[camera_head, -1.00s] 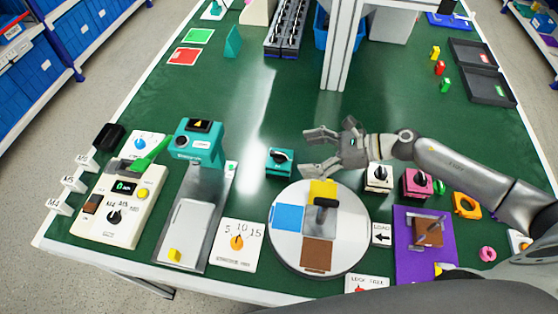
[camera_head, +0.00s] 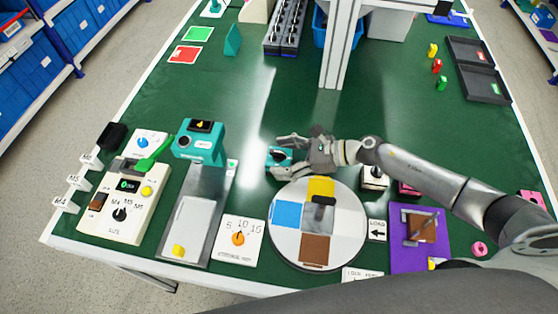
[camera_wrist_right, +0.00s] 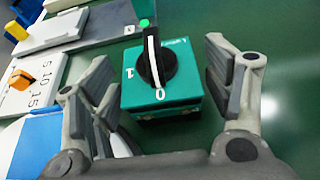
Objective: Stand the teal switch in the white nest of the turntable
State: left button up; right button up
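The teal switch (camera_head: 279,157), a small box with a black rotary knob, stands on the green table behind the turntable. In the right wrist view the switch (camera_wrist_right: 162,90) lies between the two spread fingers of my right gripper (camera_wrist_right: 160,95), with a gap on the right side. In the head view my right gripper (camera_head: 290,152) is open around it. The white nest is hard to tell from the disc. My left gripper is not in view.
A dial card (camera_head: 238,239) and a teal press (camera_head: 200,142) stand left of the turntable. A LOAD card (camera_head: 377,229) and a purple fixture (camera_head: 408,255) stand right of it. A white switch (camera_head: 374,178) sits under my right forearm.

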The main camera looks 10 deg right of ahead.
jog(key=c, duration=0.9)
